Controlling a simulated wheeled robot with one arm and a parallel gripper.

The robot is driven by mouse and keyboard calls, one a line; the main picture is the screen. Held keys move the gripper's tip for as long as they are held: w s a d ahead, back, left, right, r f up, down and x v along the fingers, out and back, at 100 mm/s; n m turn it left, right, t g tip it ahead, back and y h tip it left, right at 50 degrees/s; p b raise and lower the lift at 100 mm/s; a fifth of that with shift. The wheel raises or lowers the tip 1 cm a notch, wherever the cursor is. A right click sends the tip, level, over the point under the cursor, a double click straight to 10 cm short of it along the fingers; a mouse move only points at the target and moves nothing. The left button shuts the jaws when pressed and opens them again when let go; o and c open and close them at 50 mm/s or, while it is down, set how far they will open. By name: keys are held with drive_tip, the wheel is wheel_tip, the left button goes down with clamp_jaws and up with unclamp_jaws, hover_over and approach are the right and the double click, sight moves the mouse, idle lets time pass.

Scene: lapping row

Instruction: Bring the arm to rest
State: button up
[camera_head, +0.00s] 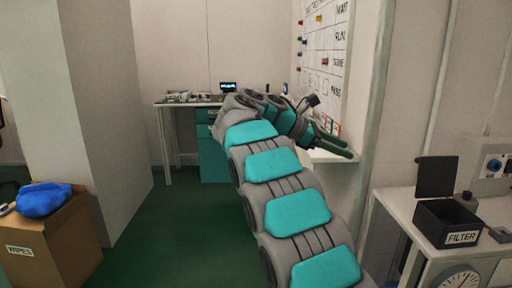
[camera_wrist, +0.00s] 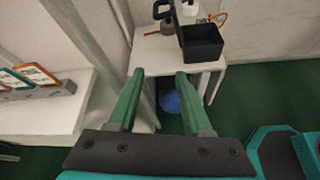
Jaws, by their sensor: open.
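My arm, with grey links and teal pads, stretches from the lower right up to the middle of the head view and bends over to the right. My gripper (camera_head: 347,147) has two green fingers that point right, just above a white wall shelf (camera_head: 318,157). In the wrist view my gripper (camera_wrist: 159,74) shows its two fingers apart with nothing between them. Beyond the fingertips stands a white table (camera_wrist: 160,61) with a black open box (camera_wrist: 201,45) on it.
The head view shows a table (camera_head: 434,214) with a FILTER box (camera_head: 461,239) at right, a whiteboard (camera_head: 324,62), a desk (camera_head: 185,104) at the back, and a WIPES carton (camera_head: 45,252) with a blue cloth (camera_head: 43,199) at left. Green floor (camera_head: 165,215) left of my arm is clear.

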drive_tip(key=s+d+f+m+g+y, duration=0.1)
drive_tip(key=s+f+m+y, duration=0.1)
drive_tip(key=s+f, duration=0.35)
drive_tip(key=s+d+f+m+y, duration=0.2)
drive_tip(key=s+f, duration=0.1)
drive_tip(key=s, duration=0.6)
drive_tip(key=s+d+f+m+g+y, duration=0.1)
drive_tip(key=s+f+m+y, duration=0.2)
drive_tip(key=s, duration=0.4)
drive_tip(key=s+a+f+m+y, duration=0.2)
drive_tip(key=s+f, duration=0.3)
drive_tip(key=s, duration=0.3)
drive_tip(key=s+a+f+m+y, duration=0.2)
drive_tip(key=s+a+f+m, duration=0.2)
drive_tip(key=s, duration=0.4)
drive_tip(key=s+a+f+m+g+y, duration=0.1)
drive_tip(key=s+a+f+m+y, duration=0.1)
drive_tip(key=s+a+f, duration=0.3)
drive_tip(key=s+m, duration=0.1)
drive_tip(key=s, duration=0.3)
drive_tip(key=shift+a+f, duration=0.15)
drive_tip(key=shift+f, duration=0.25)
